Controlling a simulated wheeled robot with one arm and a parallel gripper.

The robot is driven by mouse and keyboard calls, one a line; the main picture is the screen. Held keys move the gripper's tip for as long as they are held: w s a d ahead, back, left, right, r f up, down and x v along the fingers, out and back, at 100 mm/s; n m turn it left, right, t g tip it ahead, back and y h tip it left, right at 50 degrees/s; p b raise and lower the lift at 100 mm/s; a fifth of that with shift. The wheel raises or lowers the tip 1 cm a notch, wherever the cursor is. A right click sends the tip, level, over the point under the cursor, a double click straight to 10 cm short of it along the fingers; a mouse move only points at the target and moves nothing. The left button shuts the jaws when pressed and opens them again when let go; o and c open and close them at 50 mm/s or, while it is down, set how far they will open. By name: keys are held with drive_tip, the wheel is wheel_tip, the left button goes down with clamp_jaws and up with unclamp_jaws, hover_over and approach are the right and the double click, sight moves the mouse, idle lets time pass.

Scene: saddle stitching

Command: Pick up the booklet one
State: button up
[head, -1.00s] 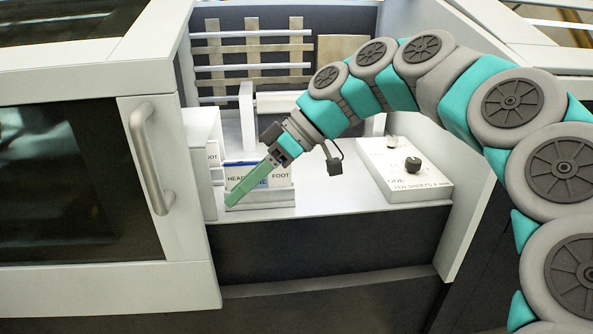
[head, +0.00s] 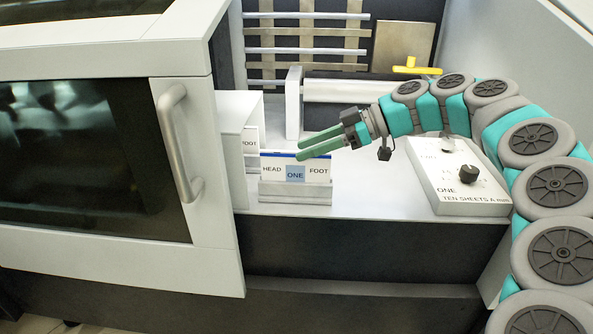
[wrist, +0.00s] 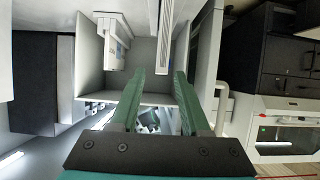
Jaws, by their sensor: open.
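Booklet one (head: 295,172) is a white block with a blue strip along its top and the words HEAD, ONE and FOOT on its front. It stands upright in a low grey holder (head: 295,192) on the white deck. My gripper (head: 299,148) has two long green fingers.
A white box (head: 237,135) with another FOOT label stands left of the booklet. A white control box (head: 455,180) with a black knob is at the right. A white roller (head: 340,90) and slatted rack are behind. A door handle (head: 178,145) projects at the left front.

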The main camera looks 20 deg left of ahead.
sight(296, 151)
drive_tip(key=x, duration=0.3)
drive_tip(key=shift+a+f, duration=0.2)
drive_tip(key=shift+c, duration=0.3)
clamp_jaws()
